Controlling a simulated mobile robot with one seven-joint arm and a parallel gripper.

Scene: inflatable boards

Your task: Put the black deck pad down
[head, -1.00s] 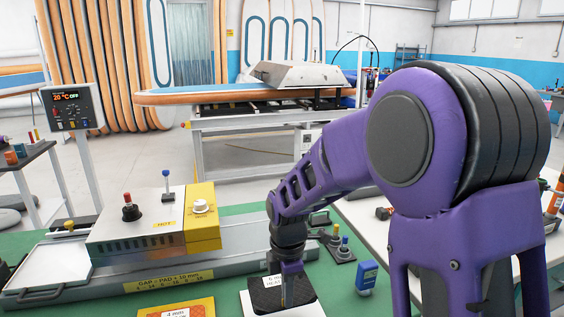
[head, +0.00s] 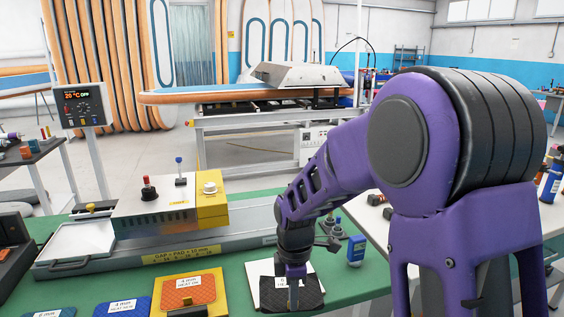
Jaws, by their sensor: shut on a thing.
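The black deck pad (head: 309,291) is a dark, flat square with a white label on top, low at the front of the bench in the head view. My gripper (head: 293,296) points down onto it and is shut on it near its middle. A white plate or sheet (head: 258,269) shows beneath and to the left of the pad. The pad sits slightly askew to this sheet. I cannot tell whether the pad touches the sheet or hangs just above it. The fingertips are partly hidden by the wrist.
An orange pad on a yellow base (head: 188,291) and blue pads (head: 122,306) lie to the left. Behind is a machine with a yellow end (head: 211,207) and a white tray (head: 80,243). A blue device (head: 356,250) stands at right. Green bench top (head: 222,268) shows between.

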